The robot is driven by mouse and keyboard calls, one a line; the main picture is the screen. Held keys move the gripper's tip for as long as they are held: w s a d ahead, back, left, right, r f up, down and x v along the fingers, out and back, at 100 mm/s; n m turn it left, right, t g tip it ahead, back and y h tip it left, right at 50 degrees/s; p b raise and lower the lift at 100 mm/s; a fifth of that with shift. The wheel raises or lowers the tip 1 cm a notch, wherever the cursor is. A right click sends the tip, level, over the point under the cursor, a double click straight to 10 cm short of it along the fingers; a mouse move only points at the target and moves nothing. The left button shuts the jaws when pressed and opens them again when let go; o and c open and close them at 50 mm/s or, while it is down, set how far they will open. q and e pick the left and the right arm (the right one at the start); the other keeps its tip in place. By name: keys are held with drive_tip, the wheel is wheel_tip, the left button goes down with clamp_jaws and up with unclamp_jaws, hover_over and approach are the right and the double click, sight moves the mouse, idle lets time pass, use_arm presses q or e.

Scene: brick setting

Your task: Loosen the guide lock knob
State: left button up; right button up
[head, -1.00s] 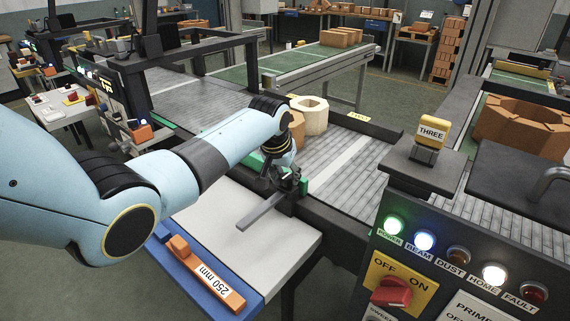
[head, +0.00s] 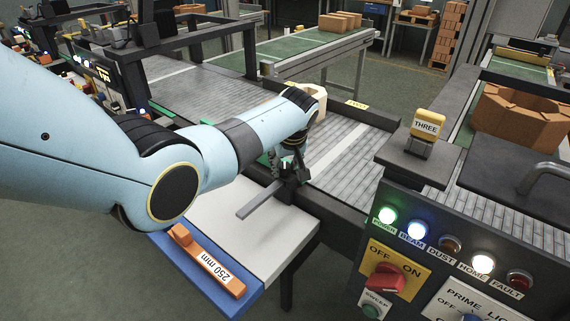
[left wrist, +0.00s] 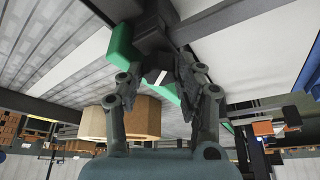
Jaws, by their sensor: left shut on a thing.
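In the head view my left gripper (head: 286,166) reaches down at the conveyor's near edge. It is shut on a small dark part at the guide clamp, which seems to be the lock knob. The left wrist view shows my left fingers (left wrist: 165,75) on either side of this dark knob (left wrist: 157,38), with green guide pieces (left wrist: 122,46) beside it. The fingers and wrist hide much of the knob, so its turn cannot be read. A grey guide bar (head: 262,200) sticks out from the clamp over a pale plate. My right gripper is not in view.
The pale plate (head: 235,220) is flat and bare beyond the bar. An orange 250 mm gauge (head: 208,262) lies on its blue edge. The control panel (head: 430,270) stands at right. A pale hollow block (head: 312,100) sits on the conveyor (head: 340,150) behind my wrist.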

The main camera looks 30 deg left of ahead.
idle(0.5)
use_arm(q)
drive_tip(key=o, duration=1.1)
drive_tip(key=shift+o, duration=0.2)
drive_tip(key=shift+r, duration=0.1)
drive_tip(key=v, duration=1.1)
drive_tip(key=shift+r, duration=0.4)
